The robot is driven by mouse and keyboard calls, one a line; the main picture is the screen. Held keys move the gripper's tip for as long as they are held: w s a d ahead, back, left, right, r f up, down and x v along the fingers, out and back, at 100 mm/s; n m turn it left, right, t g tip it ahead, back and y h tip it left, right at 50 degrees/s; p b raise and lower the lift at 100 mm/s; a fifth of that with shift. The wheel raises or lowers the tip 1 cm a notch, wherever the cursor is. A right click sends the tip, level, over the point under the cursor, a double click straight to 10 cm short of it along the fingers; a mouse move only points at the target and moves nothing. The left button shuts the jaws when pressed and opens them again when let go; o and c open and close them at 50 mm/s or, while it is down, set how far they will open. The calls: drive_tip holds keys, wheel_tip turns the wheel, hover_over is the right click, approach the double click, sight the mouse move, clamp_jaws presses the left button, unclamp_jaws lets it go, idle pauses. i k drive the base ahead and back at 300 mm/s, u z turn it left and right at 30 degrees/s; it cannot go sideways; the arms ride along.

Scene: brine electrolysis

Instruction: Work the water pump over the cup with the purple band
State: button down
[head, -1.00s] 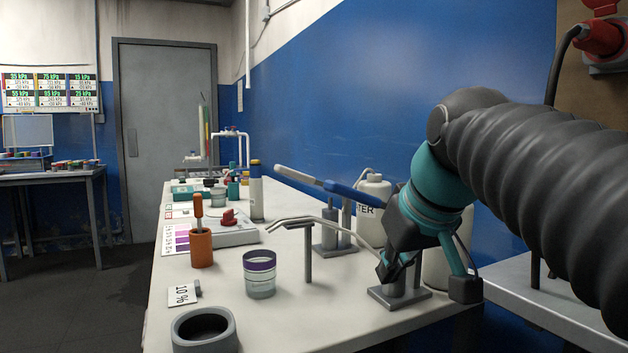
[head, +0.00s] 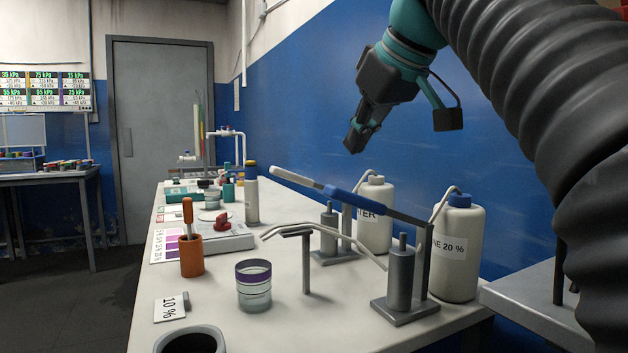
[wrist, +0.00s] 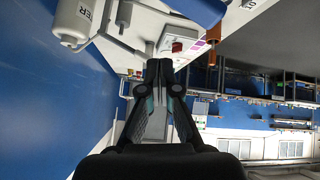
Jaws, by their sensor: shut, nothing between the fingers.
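The clear cup with the purple band (head: 254,288) stands upright on the bench, in front of the thin spout tubes (head: 290,232). The water pump (head: 329,235) stands behind, beside a white-capped bottle (head: 375,222) whose label reads "TER". Its pale-handled lever (head: 297,180) slants up to the left. A nearer pump (head: 401,275) has a blue-gripped lever (head: 347,203) and a blue-capped bottle (head: 456,250) marked 20 %. The levers overlap in the head view. My gripper (head: 353,143) is shut and empty, raised above the levers, touching nothing. It also shows in the wrist view (wrist: 158,65).
A spout stand (head: 306,265) rises right of the cup. An orange holder (head: 191,255) with a handled tool, a "10 %" card (head: 171,307) and a grey round pot (head: 189,341) stand left and in front. A red knob (head: 222,222) sits on a grey box behind.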

sight(276, 171)
drive_tip(key=i, duration=0.85)
